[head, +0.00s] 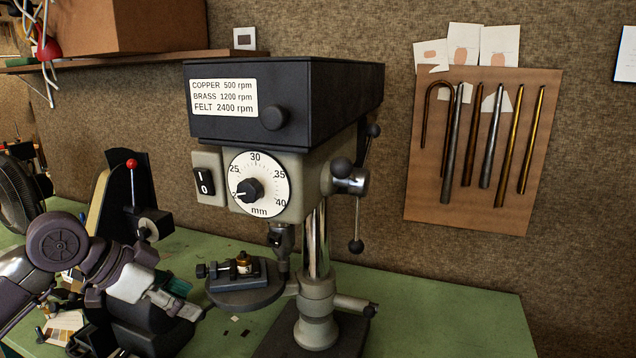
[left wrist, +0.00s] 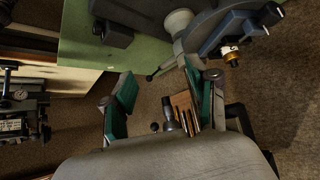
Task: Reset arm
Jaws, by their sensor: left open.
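My left arm comes in from the left in the head view. Its gripper (head: 186,299) is over the green bench, just left of the drill press's round table (head: 245,296), and appears apart from it. In the left wrist view the two green-padded fingers (left wrist: 158,92) stand well apart with nothing between them; the gripper is open and empty. A small brass part (head: 243,262) sits in a dark vise (head: 222,272) on the round table. The brass part also shows in the left wrist view (left wrist: 230,52). My right gripper is in neither view.
The drill press (head: 330,98) stands mid-bench, with lever handles (head: 355,246) on its right. A fan (head: 20,188) and a dark device with a red-knobbed lever (head: 132,165) stand at left. Tubes hang on a board (head: 480,210). The green bench (head: 450,318) is clear at right.

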